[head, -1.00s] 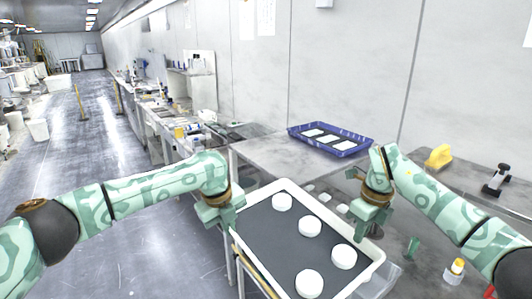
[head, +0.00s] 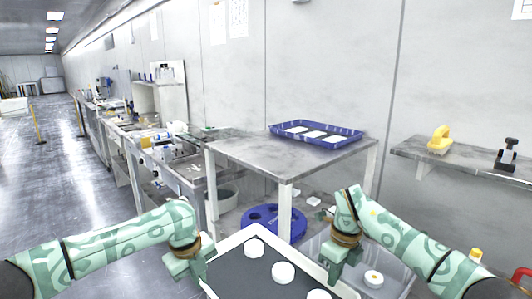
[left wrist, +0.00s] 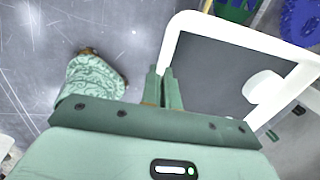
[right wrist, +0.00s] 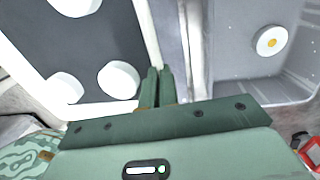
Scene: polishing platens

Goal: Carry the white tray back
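The white tray (head: 251,233) has a raised white rim and a dark grey mat, and bears several white round pucks. It hangs level in front of me at the bottom of the head view, its near part cut off. My left gripper (head: 188,268) is closed at the tray's left rim; in the left wrist view its fingers (left wrist: 166,88) meet at the rim (left wrist: 172,45). My right gripper (head: 333,272) is closed at the right rim; in the right wrist view its fingers (right wrist: 156,88) meet at the rim (right wrist: 146,35).
A metal table (head: 255,157) stands ahead, with a blue tray (head: 316,133) of white pieces at its back and bare top in front. A blue disc (head: 272,219) lies below it. A grey bin (right wrist: 235,75) is right of my tray. A wall shelf (head: 465,163) is at right.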

